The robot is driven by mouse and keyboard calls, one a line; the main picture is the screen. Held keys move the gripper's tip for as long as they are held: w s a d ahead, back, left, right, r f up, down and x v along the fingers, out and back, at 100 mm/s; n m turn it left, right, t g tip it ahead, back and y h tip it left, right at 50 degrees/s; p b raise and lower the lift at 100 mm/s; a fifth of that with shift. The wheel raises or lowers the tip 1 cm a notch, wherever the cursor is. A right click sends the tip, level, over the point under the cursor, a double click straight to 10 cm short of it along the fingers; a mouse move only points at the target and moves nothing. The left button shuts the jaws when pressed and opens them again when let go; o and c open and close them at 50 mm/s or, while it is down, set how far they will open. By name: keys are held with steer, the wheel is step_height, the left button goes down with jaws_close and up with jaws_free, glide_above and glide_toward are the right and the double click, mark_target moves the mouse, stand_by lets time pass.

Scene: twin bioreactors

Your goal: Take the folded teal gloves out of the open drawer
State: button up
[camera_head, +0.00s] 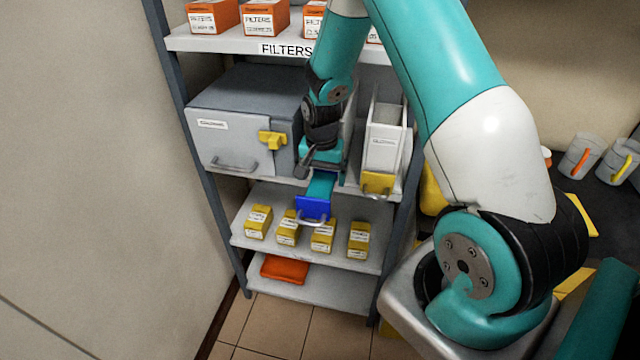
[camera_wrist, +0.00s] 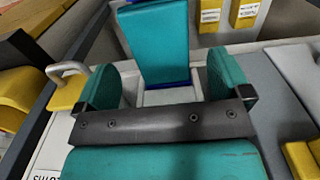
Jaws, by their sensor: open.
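The folded teal gloves (camera_head: 321,186) show as a flat teal block in the open drawer, behind its blue front (camera_head: 313,208). In the wrist view the gloves (camera_wrist: 156,45) lie beyond and between my fingertips, with a thin blue strip at their edge. My gripper (camera_head: 322,167) is above the drawer, pointing down at the shelf. In the wrist view its two teal fingers (camera_wrist: 166,82) are spread apart with nothing held between them. The arm hides the back of the drawer in the head view.
A grey cabinet (camera_head: 235,115) with a yellow latch stands left of my gripper. A white bin with a yellow front (camera_head: 378,183) stands close on the right. Several yellow boxes (camera_head: 323,236) sit on the shelf below, and an orange item (camera_head: 285,270) lies lower.

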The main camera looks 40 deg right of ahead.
mark_target(321, 187)
steer(key=shift+f, duration=1.3)
steer(key=c, duration=1)
steer(key=shift+a+r, duration=0.1)
steer(key=shift+r, duration=0.05)
